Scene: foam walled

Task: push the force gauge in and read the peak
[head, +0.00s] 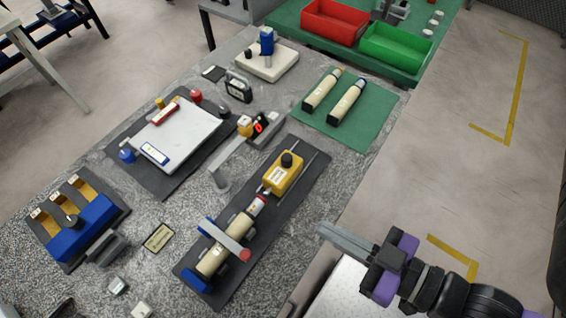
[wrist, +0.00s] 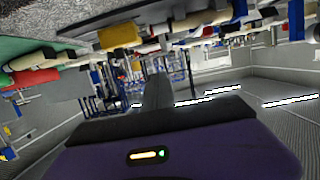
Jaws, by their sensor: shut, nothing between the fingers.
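A yellow box (head: 283,172) with a black knob and a white label, apparently the force gauge, sits on a dark rail plate (head: 318,160). Its lower-left end faces a red-and-white piece at the tip of a cream cylinder (head: 222,252). The cylinder lies along the plate in blue supports, under a grey bar (head: 224,238) with a red end. The label is too small to read. My gripper (head: 325,232) is shut and empty, held to the right of the plate, apart from it. It also shows in the wrist view (wrist: 158,85).
An arm with a small red display (head: 260,122) stands left of the yellow box. A white board (head: 180,135), a blue fixture (head: 82,228) and a green mat (head: 350,135) with two cylinders share the grey bench. Red (head: 335,20) and green (head: 397,45) bins stand behind. Open floor lies right.

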